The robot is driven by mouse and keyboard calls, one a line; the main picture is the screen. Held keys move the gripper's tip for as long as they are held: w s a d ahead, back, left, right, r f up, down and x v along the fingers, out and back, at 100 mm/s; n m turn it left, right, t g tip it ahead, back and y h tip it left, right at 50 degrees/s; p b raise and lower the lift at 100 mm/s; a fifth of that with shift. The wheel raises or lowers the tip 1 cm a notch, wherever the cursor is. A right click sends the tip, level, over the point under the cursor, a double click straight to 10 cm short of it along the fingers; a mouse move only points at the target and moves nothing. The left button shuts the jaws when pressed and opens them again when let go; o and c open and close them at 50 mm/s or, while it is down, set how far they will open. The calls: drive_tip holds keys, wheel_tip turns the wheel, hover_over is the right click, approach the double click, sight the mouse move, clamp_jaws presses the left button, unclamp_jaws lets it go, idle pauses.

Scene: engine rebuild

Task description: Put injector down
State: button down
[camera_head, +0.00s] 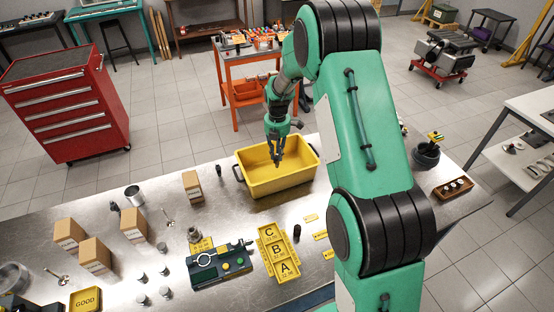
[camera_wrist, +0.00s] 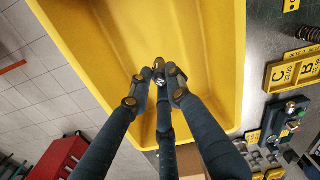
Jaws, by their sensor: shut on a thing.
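My gripper (camera_head: 278,158) hangs with its fingers pointing down over the yellow bin (camera_head: 250,183). The wrist view shows the fingertips (camera_wrist: 159,85) closed together on a small dark and metallic piece, the injector (camera_wrist: 158,65). Most of the injector is hidden by the fingers, and it is too small to make out in the head view. The yellow bin (camera_wrist: 215,50) fills much of the wrist view below the fingers, and its visible floor looks empty. I cannot tell whether the injector touches the bin floor.
The yellow A-B-C tray (camera_head: 277,256) and a green fixture (camera_head: 220,268) lie in front of the bin. A dark spring-like part (camera_head: 297,231) stands beside the tray. Cardboard boxes (camera_head: 94,255) are at the left. A dark cup (camera_head: 426,155) is at the right.

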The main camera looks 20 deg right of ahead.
drive_tip(key=shift+f, duration=1.65)
drive_tip(key=shift+f, duration=0.15)
drive_tip(key=c, duration=1.6)
unclamp_jaws()
wheel_tip(320, 180, up, 12)
drive_tip(key=shift+d+r, duration=0.1)
drive_tip(key=shift+r, duration=0.1)
